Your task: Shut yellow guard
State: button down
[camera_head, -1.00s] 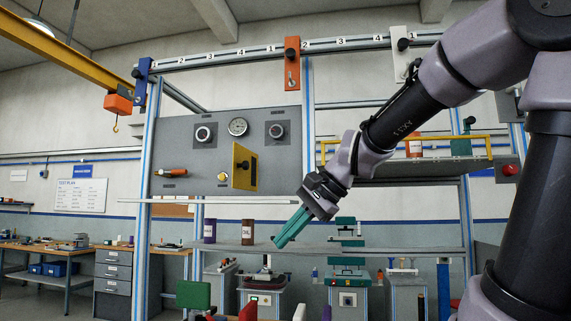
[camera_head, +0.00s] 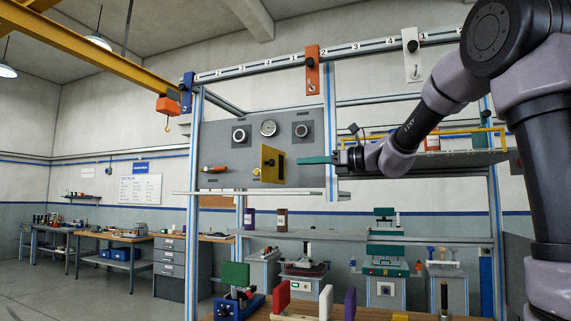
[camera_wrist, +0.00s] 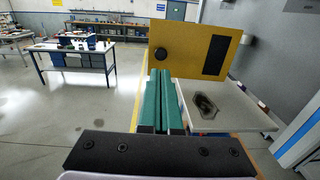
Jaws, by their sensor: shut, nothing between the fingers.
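The yellow guard (camera_head: 271,164) is a flat plate with a dark strip and a black knob. It stands out at an angle from the grey panel (camera_head: 223,140), so it is open. In the wrist view the guard (camera_wrist: 190,48) is upright ahead of the fingers, with the black knob (camera_wrist: 160,54) on its left part. My gripper (camera_head: 302,160) has green fingers, pressed together and empty. It points left toward the guard, just right of it in the head view. In the wrist view the fingertips (camera_wrist: 161,72) appear just below the guard's lower left edge; I cannot tell whether they touch.
The panel also carries dials, a gauge (camera_head: 268,128) and an orange-handled part (camera_head: 215,169). A narrow ledge (camera_head: 262,193) runs below it. An upright post (camera_head: 330,120) stands at the panel's right. Brown and purple canisters (camera_head: 282,218) stand on the lower shelf.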

aim_at(274, 163)
jog(key=x, duration=0.7)
jog(key=shift+a, duration=0.1)
jog(key=shift+a, duration=0.1)
